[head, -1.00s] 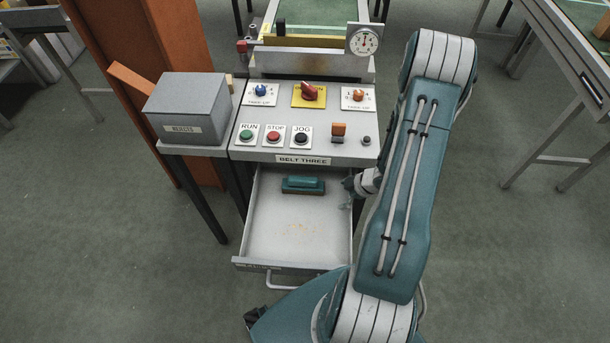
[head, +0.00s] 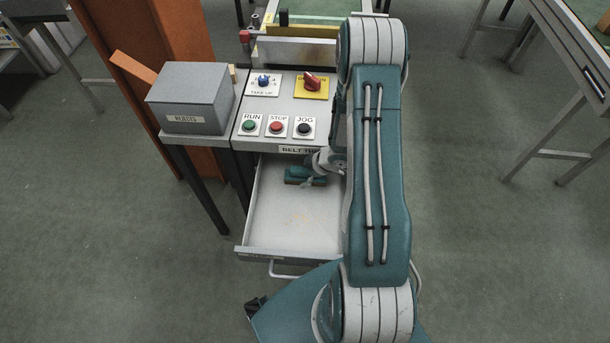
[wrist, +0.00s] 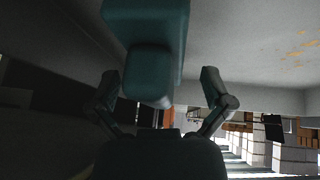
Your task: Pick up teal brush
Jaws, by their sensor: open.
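The teal brush (head: 299,174) lies in the open drawer, near its back, in the head view. My gripper (head: 316,180) is low at the brush's right end and hides part of it. In the wrist view the brush (wrist: 147,35) is a dark teal block at the top middle, reaching down between the fingertips. My gripper (wrist: 160,85) is open there, one finger on each side of the brush, with visible gaps. I cannot tell whether a finger touches it.
The drawer (head: 290,225) has low walls and a bare front floor. Above its back is the control panel (head: 247,101) with buttons and knobs. A grey rejects box (head: 190,98) stands to the left. My arm hides the panel's right side.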

